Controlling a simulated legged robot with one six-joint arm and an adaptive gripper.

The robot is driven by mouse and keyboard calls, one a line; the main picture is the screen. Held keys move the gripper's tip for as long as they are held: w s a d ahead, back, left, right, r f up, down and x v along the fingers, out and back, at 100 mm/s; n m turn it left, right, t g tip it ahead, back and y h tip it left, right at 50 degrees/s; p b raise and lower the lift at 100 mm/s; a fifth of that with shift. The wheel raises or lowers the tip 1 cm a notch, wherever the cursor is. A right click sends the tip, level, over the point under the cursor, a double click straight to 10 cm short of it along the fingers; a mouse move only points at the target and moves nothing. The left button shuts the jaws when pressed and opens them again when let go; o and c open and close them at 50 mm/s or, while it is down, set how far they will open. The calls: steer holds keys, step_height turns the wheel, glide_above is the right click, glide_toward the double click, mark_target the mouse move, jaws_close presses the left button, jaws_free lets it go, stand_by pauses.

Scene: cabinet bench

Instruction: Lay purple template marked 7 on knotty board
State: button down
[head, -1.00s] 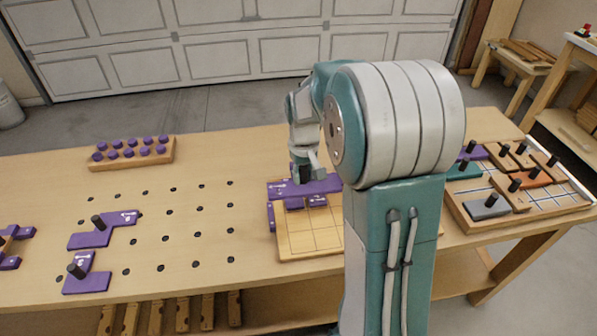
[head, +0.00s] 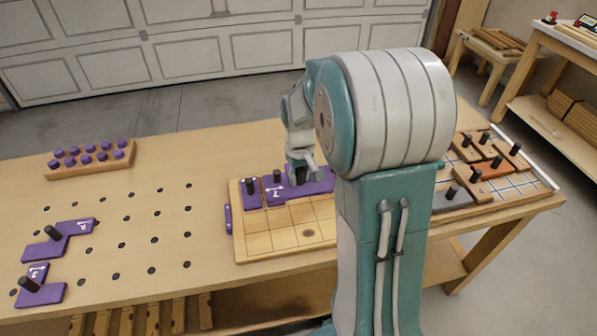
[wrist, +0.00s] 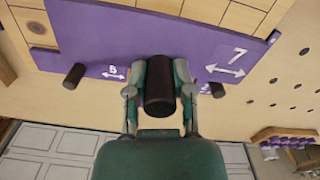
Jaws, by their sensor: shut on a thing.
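The knotty board (head: 285,235) is a pale gridded wooden square with dark knots on the bench. My gripper (head: 303,172) is over its far side. In the wrist view, my gripper (wrist: 158,100) is shut on a black peg (wrist: 158,82) of the long purple template marked 7 (wrist: 195,40). That template (head: 300,188) lies along the board's far edge in the head view; whether it touches down is unclear. Another purple label, perhaps 5 or 8 (wrist: 113,72), shows beside it. A purple piece with a peg (head: 251,197) is at the board's far-left corner. My arm hides the board's right side.
Two pegged purple templates (head: 60,240) (head: 40,290) lie at the left among bench holes. A rack of purple knobs (head: 90,160) stands at the back left. A tray with pegged wooden pieces (head: 500,190) is at the right. A purple strip (head: 228,219) shows at the board's left edge.

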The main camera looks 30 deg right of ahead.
steer(key=shift+d+f, duration=0.35)
steer(key=shift+d, duration=0.1)
steer(key=shift+a+f, duration=0.3)
steer(key=shift+f, duration=0.5)
glide_above(301, 208)
step_height(301, 208, down, 4)
steer(key=shift+f, duration=0.85)
steer(key=shift+f, duration=1)
stand_by(2.0)
steer(key=shift+c, duration=2)
jaws_free()
